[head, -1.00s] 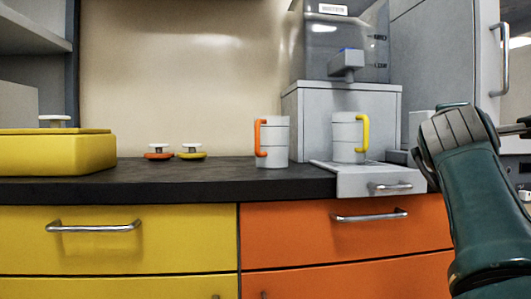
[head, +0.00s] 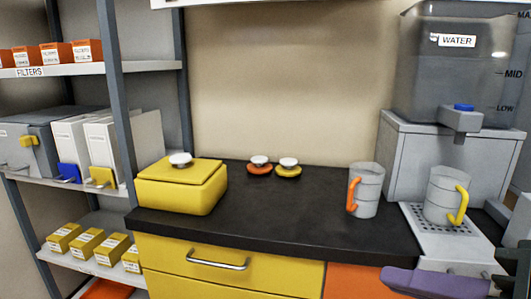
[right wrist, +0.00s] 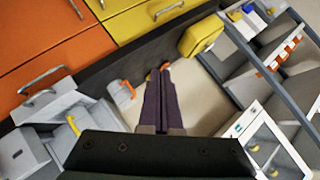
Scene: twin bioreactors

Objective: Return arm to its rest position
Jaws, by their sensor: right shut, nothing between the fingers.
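My right gripper (head: 398,279) shows at the lower right of the head view as dark purple fingers, in front of the counter's front edge. In the right wrist view its two purple fingers (right wrist: 161,78) lie side by side, shut with nothing between them. Most of the right arm is outside the head view. My left arm and gripper are not in view.
A mug with an orange handle (head: 366,192) stands on the black counter (head: 290,215). A mug with a yellow handle (head: 443,197) stands on the dispenser's drip tray (head: 414,216). A yellow box (head: 180,190), two small lids (head: 274,168) and shelves (head: 150,66) are farther left.

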